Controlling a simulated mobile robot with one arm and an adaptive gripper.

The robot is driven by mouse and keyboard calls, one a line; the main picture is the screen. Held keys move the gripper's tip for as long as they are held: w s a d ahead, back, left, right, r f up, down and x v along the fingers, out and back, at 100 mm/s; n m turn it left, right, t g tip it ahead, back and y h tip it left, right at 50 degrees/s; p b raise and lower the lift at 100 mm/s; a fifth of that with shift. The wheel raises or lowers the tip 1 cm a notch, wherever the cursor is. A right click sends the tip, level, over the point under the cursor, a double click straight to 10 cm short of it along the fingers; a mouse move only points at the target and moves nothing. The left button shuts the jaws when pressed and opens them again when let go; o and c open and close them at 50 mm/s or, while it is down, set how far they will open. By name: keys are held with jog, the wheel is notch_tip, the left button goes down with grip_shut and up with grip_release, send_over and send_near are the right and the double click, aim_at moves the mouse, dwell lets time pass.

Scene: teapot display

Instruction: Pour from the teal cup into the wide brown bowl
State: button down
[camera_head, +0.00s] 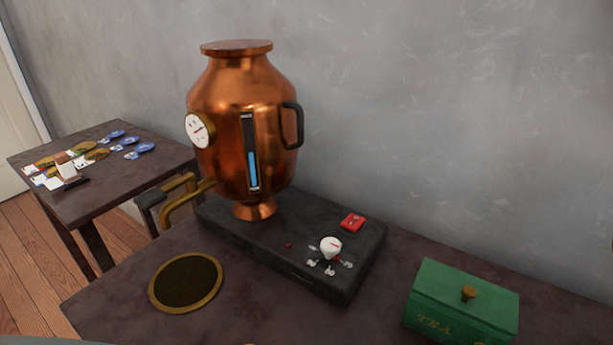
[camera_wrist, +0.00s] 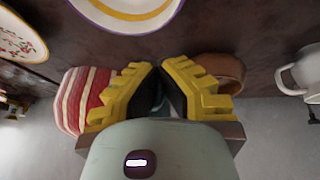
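My gripper (camera_wrist: 159,72) shows in the wrist view, with yellow ridged fingers and dark inner pads. The fingertips are close together. A small pale teal patch shows low between the fingers, but I cannot tell whether it is the teal cup or part of my gripper. No teal cup can be made out clearly in either view. A brown rounded vessel (camera_wrist: 222,67), which looks like the brown bowl, stands just right of the fingers and is partly hidden by the right one. The head view shows neither the cup, the bowl nor my gripper.
In the wrist view, a red-and-white striped object (camera_wrist: 75,98) is left of my fingers, a white cup (camera_wrist: 303,73) right. Plates (camera_wrist: 128,14) lie at the top. The head view shows a copper urn (camera_head: 245,100), green tea box (camera_head: 465,297) and round brass-rimmed grate (camera_head: 187,281).

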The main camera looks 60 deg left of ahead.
jog(key=a+f+h+p, duration=0.1)
jog(key=p, duration=0.4)
jog(key=w+a+g+h+p, duration=0.1)
jog(key=p, duration=0.4)
jog(key=shift+a+f+n, duration=0.35)
jog(key=shift+f+n, duration=0.05)
jog(key=h+p, duration=0.1)
jog(key=p, duration=0.1)
jog(key=shift+a+r+p, duration=0.25)
jog(key=shift+r+p, duration=0.1)
jog(key=shift+r, duration=0.05)
jog(key=a+r+h+p, duration=0.1)
jog(key=p, duration=0.3)
jog(key=w+g+h+p, duration=0.1)
jog(key=h+p, duration=0.1)
jog(key=p, duration=0.3)
jog(key=shift+a+r+n, duration=0.3)
jog(key=shift+a+r, duration=0.1)
jog(key=shift+a+r+h+p, duration=0.15)
jog(key=shift+r+h+p, duration=0.05)
jog(key=shift+h+p, duration=0.35)
jog(key=shift+a+f+h, duration=0.1)
jog(key=shift+f+h, duration=0.1)
jog(key=shift+h, duration=0.05)
